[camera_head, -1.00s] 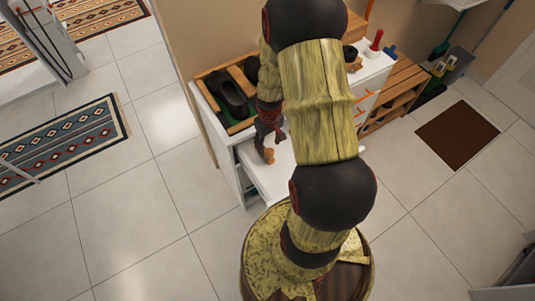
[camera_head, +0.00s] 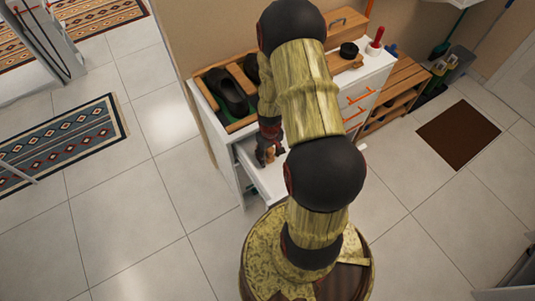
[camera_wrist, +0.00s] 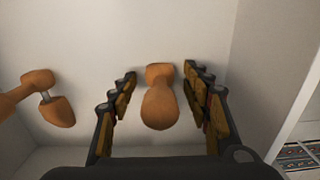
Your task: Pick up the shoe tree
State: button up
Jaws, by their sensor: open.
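A wooden shoe tree (camera_wrist: 160,100) lies in the open white drawer, in the middle of the wrist view. My gripper (camera_wrist: 159,75) is open, with one finger to each side of it and a visible gap on both sides. Another wooden shoe tree (camera_wrist: 58,110), with a metal rod, lies to the left in the wrist view, outside the fingers. In the head view my gripper (camera_head: 268,152) is down at the drawer (camera_head: 246,158), partly hidden behind my arm. Wood shows by the fingers there, too small to tell apart.
The drawer's side wall (camera_wrist: 255,60) stands close to the right of my gripper. Dark shoes (camera_head: 228,92) sit in a wooden tray (camera_head: 240,125) on the cabinet top. A wooden rack (camera_head: 400,85) stands to the right.

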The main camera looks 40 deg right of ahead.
jog(key=shift+c, duration=0.5)
jog(key=c, duration=0.9)
jog(key=shift+r, duration=0.2)
